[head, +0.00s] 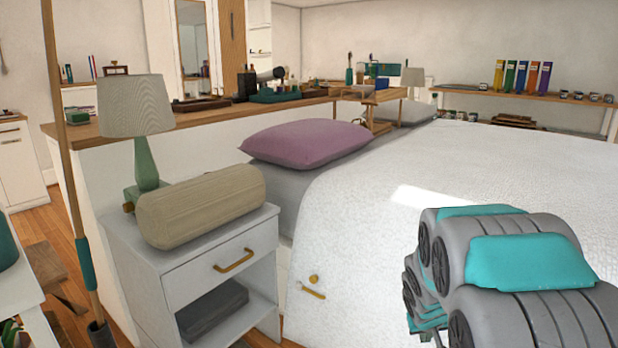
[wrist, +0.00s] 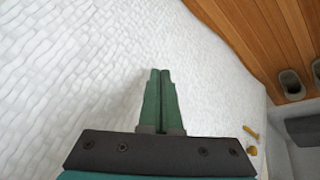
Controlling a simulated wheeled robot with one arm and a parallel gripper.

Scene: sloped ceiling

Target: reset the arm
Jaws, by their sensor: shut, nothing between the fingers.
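My gripper (wrist: 160,73) shows in the wrist view with its two green fingers together, shut and empty. It points over the white bedspread (wrist: 75,75), with nothing between the fingers. In the head view my grey and teal arm is folded at the lower right, in front of the bed (head: 455,165). The gripper itself cannot be made out in the head view; the arm links hide that area. I cannot tell how far the fingers are from the bedspread.
A white nightstand (head: 190,265) with a beige bolster (head: 200,207) and a green lamp (head: 143,130) stands left of the bed. A purple pillow (head: 305,145) lies on the bed. A wooden pole (head: 68,150) stands at the left. Wooden floor (wrist: 250,30) shows beyond the bed edge.

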